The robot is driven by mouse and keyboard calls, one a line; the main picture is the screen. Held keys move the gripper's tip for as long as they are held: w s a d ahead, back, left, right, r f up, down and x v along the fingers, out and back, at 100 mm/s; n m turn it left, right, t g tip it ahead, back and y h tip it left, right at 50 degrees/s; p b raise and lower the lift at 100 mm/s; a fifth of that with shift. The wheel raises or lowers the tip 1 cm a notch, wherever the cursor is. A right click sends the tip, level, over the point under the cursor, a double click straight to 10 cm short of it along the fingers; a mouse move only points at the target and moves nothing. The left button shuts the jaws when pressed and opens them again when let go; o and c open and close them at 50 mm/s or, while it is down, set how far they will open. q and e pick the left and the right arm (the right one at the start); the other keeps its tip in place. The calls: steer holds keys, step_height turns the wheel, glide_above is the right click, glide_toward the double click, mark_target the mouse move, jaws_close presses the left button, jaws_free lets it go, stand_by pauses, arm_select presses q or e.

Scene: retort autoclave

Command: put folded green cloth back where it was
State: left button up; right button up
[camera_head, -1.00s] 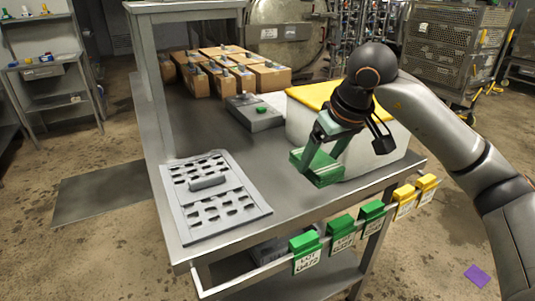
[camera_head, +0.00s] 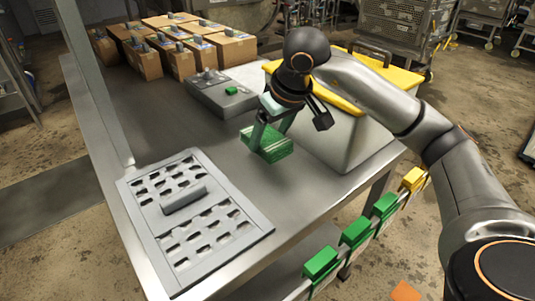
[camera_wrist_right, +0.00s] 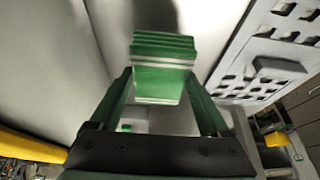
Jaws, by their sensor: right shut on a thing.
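The folded green cloth (camera_head: 268,145) is a small stack of green layers with pale edges. My right gripper (camera_head: 270,132) is shut on it, above or at the steel table (camera_head: 235,165); I cannot tell whether the cloth touches the top. In the right wrist view the cloth (camera_wrist_right: 163,68) sits between the two fingers of the right gripper (camera_wrist_right: 165,88). My left gripper is in neither view.
A grey perforated tray (camera_head: 190,220) with a handle lies at the table's front left. A white bin with a yellow lid (camera_head: 345,135) stands right of the cloth. A grey box with a green button (camera_head: 225,95) and several cardboard boxes (camera_head: 170,50) stand behind. Green tags (camera_head: 320,262) hang along the front rail.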

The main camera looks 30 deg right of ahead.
step_height(320, 180, down, 4)
steer(key=shift+f+b, duration=0.25)
steer(key=shift+b, duration=0.2)
steer(key=o, duration=1)
steer(key=shift+r, duration=0.25)
steer(key=p+v, duration=0.2)
steer(key=v, duration=0.8)
steer(key=shift+r, duration=0.3)
steer(key=shift+s+r, duration=0.3)
steer(key=shift+r, duration=0.15)
